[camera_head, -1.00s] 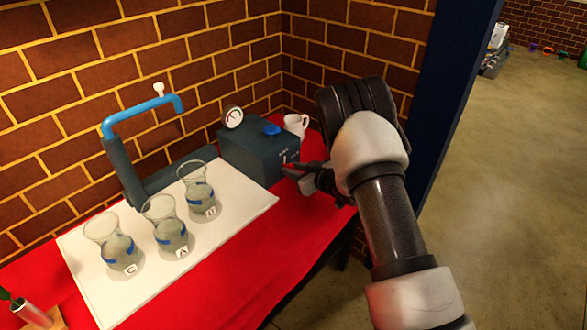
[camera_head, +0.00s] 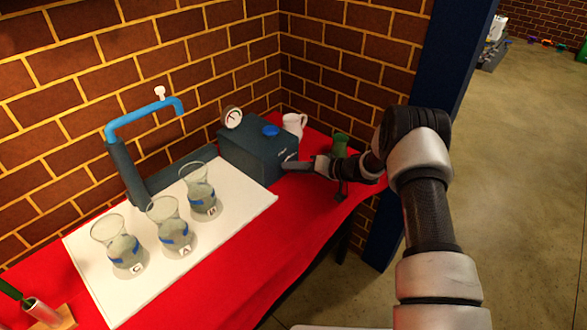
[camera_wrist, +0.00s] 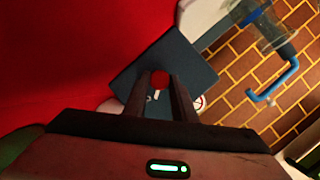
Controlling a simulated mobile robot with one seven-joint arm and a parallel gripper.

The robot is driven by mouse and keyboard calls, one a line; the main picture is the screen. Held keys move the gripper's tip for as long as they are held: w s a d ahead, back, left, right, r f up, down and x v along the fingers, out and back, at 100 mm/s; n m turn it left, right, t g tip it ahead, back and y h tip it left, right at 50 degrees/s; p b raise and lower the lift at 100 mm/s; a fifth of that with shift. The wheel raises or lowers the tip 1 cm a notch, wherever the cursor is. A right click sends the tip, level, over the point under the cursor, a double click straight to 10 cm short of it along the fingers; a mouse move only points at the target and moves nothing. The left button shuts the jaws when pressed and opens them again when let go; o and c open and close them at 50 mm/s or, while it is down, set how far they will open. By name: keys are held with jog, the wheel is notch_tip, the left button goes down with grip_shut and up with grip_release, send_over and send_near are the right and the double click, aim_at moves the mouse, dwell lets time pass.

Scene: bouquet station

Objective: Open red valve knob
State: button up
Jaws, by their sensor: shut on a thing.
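The dark grey-blue box (camera_head: 252,158) stands at the back of the table. The small red valve knob (camera_wrist: 160,78) shows in the wrist view on the box, between my fingertips. In the head view the knob is hidden behind my gripper (camera_head: 297,165), which reaches the box's right-hand face from the right. In the wrist view my gripper (camera_wrist: 161,88) has its two dark fingers on either side of the knob, shut on it. The knob's turn angle cannot be told.
A gauge (camera_head: 232,117) and a blue knob (camera_head: 271,130) sit on the box. A white mug (camera_head: 294,124) and a green object (camera_head: 340,145) stand close by. Three glass vases (camera_head: 170,232) stand on a white board (camera_head: 240,212), near a blue pipe (camera_head: 140,115).

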jog(key=m+b, duration=0.1)
jog(key=f+m+g+y+b, duration=0.1)
jog(key=shift+w+d+b, duration=0.1)
jog(key=shift+d+b, duration=0.05)
jog(key=shift+b, duration=0.15)
jog(key=shift+r+m+g+y+b, duration=0.1)
jog(key=shift+m+g+y+b, duration=0.3)
jog(key=shift+m+y+b, duration=0.65)
jog(key=shift+m, duration=0.35)
jog(key=o, duration=1)
jog(key=shift+r, duration=0.1)
jog(key=p+v, duration=0.1)
jog(key=v, duration=1.6)
jog(key=shift+d+r, duration=0.15)
jog(key=shift+r, duration=0.1)
